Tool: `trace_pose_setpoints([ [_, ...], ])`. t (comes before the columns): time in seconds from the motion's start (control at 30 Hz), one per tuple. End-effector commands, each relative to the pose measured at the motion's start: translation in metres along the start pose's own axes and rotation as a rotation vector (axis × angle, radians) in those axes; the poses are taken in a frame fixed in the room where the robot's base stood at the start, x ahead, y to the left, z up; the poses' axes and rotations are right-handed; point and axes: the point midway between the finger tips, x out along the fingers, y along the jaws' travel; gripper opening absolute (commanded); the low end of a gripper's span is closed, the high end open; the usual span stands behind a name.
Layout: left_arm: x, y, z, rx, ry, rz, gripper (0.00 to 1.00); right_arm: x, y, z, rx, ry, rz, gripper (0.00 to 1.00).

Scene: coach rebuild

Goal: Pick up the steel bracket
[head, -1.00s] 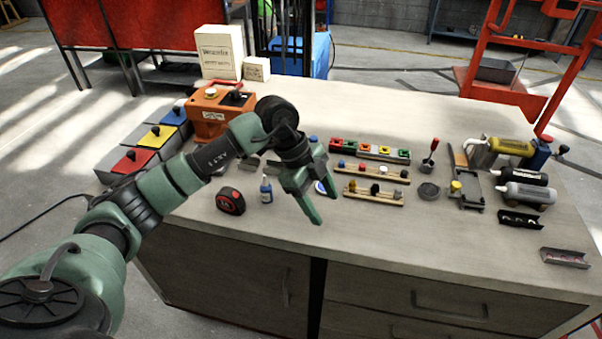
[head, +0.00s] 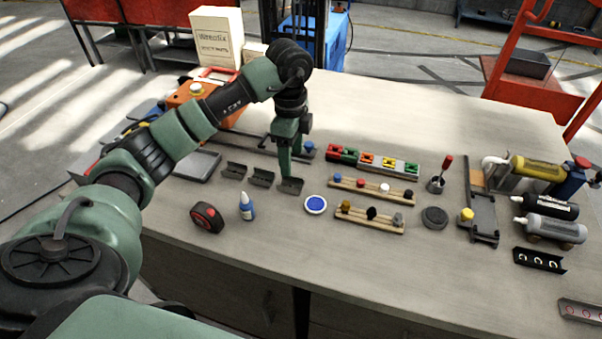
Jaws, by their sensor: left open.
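Three small dark grey angle pieces, which look like steel brackets, lie in a row on the bench: a left one (head: 235,170), a middle one (head: 262,177) and a right one (head: 291,187). I cannot tell which of them is the task's steel bracket. My left gripper (head: 289,170) points down over the right piece. It is open and seen nearly side-on, so the gap between its fingers hardly shows. The fingertips are at or just above that piece; I cannot tell if they touch it. My right gripper is out of view.
A red-black tape measure (head: 207,217), a blue bottle (head: 246,206) and a blue-white disc (head: 315,204) stand nearby. To the right are wooden racks (head: 371,217), coloured blocks (head: 366,159) and a black holed bracket (head: 538,261). The bench front is clear.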

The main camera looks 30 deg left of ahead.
Motion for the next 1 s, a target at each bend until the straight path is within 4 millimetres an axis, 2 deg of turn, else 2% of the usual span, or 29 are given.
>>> trace_pose_setpoints([
  [0.17, 0.017, 0.001, 0.000, 0.001, -0.001, 0.005, 0.62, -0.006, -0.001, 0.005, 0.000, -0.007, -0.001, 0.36],
  [0.33, 0.034, 0.002, 0.003, 0.001, -0.001, 0.006, 0.62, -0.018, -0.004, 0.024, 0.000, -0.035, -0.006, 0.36],
  [0.43, 0.049, 0.003, 0.006, 0.000, -0.001, 0.007, 0.62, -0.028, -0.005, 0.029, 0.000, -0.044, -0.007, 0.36],
  [0.63, 0.074, 0.002, 0.006, 0.001, 0.001, 0.002, 0.62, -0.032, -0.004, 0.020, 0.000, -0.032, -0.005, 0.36],
  [0.87, 0.078, 0.002, 0.007, 0.001, 0.000, 0.001, 0.62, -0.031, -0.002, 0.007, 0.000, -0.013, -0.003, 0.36],
  [0.9, 0.078, 0.002, 0.007, 0.001, 0.000, 0.001, 0.59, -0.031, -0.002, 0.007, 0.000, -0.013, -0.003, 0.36],
  [1.0, 0.078, 0.002, 0.007, 0.002, 0.001, 0.001, 0.31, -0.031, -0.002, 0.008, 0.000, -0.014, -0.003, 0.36],
])
